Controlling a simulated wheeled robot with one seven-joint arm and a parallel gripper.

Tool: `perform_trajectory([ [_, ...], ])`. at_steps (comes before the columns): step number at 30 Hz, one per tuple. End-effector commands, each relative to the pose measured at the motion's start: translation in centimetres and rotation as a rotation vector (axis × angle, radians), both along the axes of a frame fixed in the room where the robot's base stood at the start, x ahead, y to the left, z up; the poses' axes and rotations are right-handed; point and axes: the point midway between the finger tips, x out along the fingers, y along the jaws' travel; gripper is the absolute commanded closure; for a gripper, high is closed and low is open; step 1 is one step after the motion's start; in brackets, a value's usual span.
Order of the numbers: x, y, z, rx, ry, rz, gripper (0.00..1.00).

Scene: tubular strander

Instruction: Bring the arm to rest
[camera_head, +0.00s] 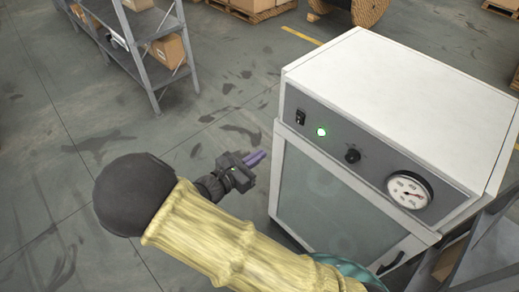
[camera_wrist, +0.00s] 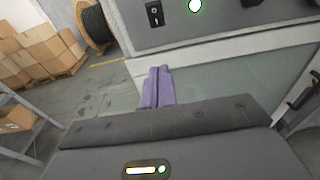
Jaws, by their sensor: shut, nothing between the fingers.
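My gripper (camera_head: 256,158) shows in the head view at the end of my bent arm, left of a white cabinet (camera_head: 400,95). Its purple fingers are together and hold nothing. They point toward the cabinet's left edge. In the wrist view the shut fingers of my gripper (camera_wrist: 158,86) lie in front of the cabinet's glass door (camera_wrist: 215,82). I cannot tell how wide the gap to the door is. My arm reaches up from the bottom of the head view and bends at a dark elbow.
The cabinet has a lit green lamp (camera_head: 321,132), a switch (camera_head: 300,117), a knob (camera_head: 353,156), a gauge (camera_head: 408,190) and a door handle (camera_head: 391,263). A grey shelf (camera_head: 150,60) with boxes stands at the upper left. A cable reel (camera_wrist: 95,25) stands behind. Floor at the left is clear.

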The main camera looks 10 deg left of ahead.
Motion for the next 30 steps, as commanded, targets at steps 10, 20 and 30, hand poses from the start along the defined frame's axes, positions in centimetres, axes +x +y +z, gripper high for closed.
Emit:
perform_trajectory([
  [10,0.1,-1.3,0.0,0.032,0.013,-0.043,1.0],
  [20,-2.1,-11.7,-0.6,0.439,0.106,-0.513,1.0],
  [30,-6.9,-17.5,0.0,0.988,0.038,-1.045,1.0],
])
